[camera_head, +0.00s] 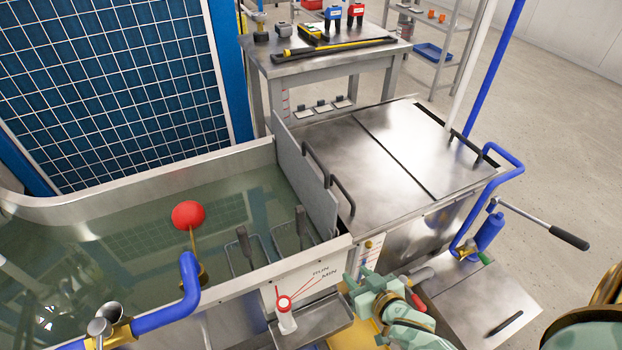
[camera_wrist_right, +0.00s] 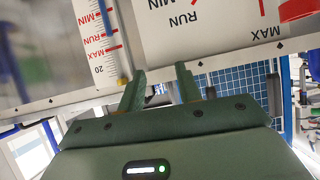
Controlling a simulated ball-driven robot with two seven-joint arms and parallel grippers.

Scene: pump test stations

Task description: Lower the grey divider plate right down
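The grey divider plate (camera_head: 305,185) stands upright in the head view, between the open water tank (camera_head: 130,240) and the metal-covered section on its right. Its top edge rises above the tank rim at the back. Its lower edge is hard to make out at the water. My right gripper (camera_head: 362,281) is low in front of the tank's front wall, apart from the plate. In the right wrist view the two fingers (camera_wrist_right: 161,88) are apart with nothing between them, near the level scale (camera_wrist_right: 97,42) on the front wall. My left gripper is not in view.
A red float ball (camera_head: 188,215) is over the water. Black-handled metal lids (camera_head: 400,150) lie right of the plate. A blue pipe (camera_head: 165,315) is at front left. A lever handle (camera_head: 545,225) sticks out at right. A tool table (camera_head: 320,65) stands behind.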

